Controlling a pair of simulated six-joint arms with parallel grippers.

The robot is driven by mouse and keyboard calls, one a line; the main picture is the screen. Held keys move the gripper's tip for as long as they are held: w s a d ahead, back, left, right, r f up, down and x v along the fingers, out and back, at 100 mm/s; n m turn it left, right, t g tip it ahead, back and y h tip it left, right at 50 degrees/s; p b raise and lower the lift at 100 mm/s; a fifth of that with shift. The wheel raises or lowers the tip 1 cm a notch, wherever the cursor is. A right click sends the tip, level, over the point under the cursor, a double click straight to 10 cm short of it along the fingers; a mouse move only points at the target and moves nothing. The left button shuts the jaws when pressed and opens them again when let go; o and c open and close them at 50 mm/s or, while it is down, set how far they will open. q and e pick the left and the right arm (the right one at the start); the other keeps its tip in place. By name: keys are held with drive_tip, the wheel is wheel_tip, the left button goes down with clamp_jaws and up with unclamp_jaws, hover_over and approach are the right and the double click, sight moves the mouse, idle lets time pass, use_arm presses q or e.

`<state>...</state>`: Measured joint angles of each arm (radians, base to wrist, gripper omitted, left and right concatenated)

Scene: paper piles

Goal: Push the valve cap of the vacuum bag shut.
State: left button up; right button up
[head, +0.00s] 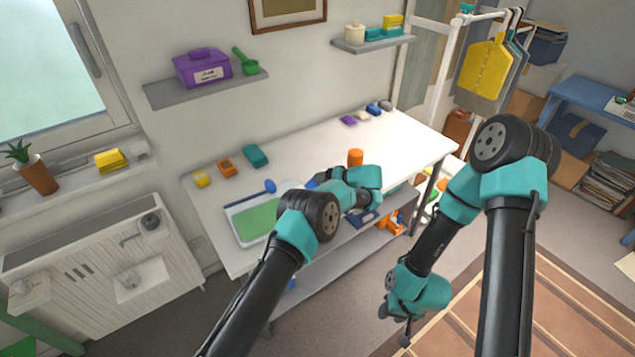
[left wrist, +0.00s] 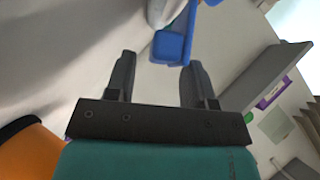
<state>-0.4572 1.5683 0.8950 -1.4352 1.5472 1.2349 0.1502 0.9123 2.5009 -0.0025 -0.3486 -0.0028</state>
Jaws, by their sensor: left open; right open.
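In the head view, a flat pale-edged item with a green filling (head: 258,223) lies on the white table; it looks like the vacuum bag. A blue piece (head: 312,184) shows beside my left wrist, partly hidden. In the left wrist view, a blue piece (left wrist: 173,46), possibly the valve, is just beyond the fingertips, with a clear part at the top edge. Whether its cap is up or down I cannot tell. My left gripper (left wrist: 158,62) is open and empty. My right gripper (head: 396,324) is open, low and away from the table.
An orange cylinder (head: 355,157) stands behind my left wrist and also shows close by in the left wrist view (left wrist: 28,152). A blue spoon-like item (head: 268,187) lies by the bag. Small coloured blocks line the table's back edge.

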use_arm(q)
drive_tip(key=shift+x, duration=1.25)
drive_tip(key=shift+c, duration=0.3)
drive_tip(key=c, duration=0.7)
drive_tip(key=shift+r+h, duration=0.1)
drive_tip(key=shift+h, duration=0.3)
drive_tip(key=shift+s+a+r+n+t+h, duration=0.2)
drive_tip(key=shift+a+r+n+t+h, duration=0.15)
drive_tip(key=shift+r+n+h, duration=0.4)
drive_tip(key=shift+s+a+r+n+t+h, duration=0.1)
drive_tip(key=shift+a+r+n+t+h, duration=0.1)
drive_tip(key=shift+n+h, duration=0.4)
drive_tip(key=shift+s+a+r+n+t+h, duration=0.15)
drive_tip(key=shift+a+n+h, duration=0.1)
drive_tip(key=shift+h, duration=0.6)
drive_tip(key=o, duration=0.8)
drive_tip(key=shift+c, duration=0.2)
